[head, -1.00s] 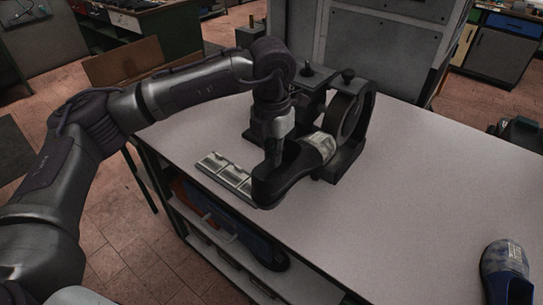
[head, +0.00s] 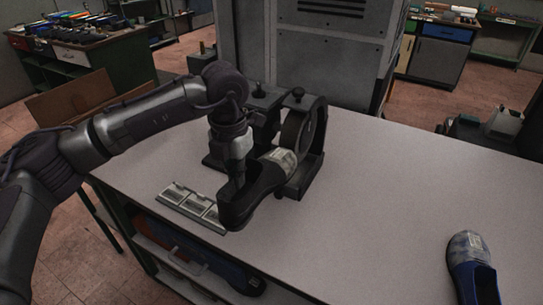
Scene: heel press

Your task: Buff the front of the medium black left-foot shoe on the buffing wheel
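The black shoe (head: 262,184) has a worn grey patch on its toe. It is above the table with its toe up and to the right, at the buffing wheel (head: 304,131) on its dark stand. The toe appears to meet or nearly meet the wheel's near side; I cannot tell whether they touch. My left gripper (head: 234,180) is shut on the shoe near its opening at the heel end; its fingertips are partly hidden. My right gripper is not in view.
A blue shoe with a grey toe (head: 470,262) lies at the right of the white table (head: 370,190). A metal plate with several sections (head: 190,203) lies left of the held shoe. A grey cabinet (head: 325,60) stands behind. The table's right side is largely clear.

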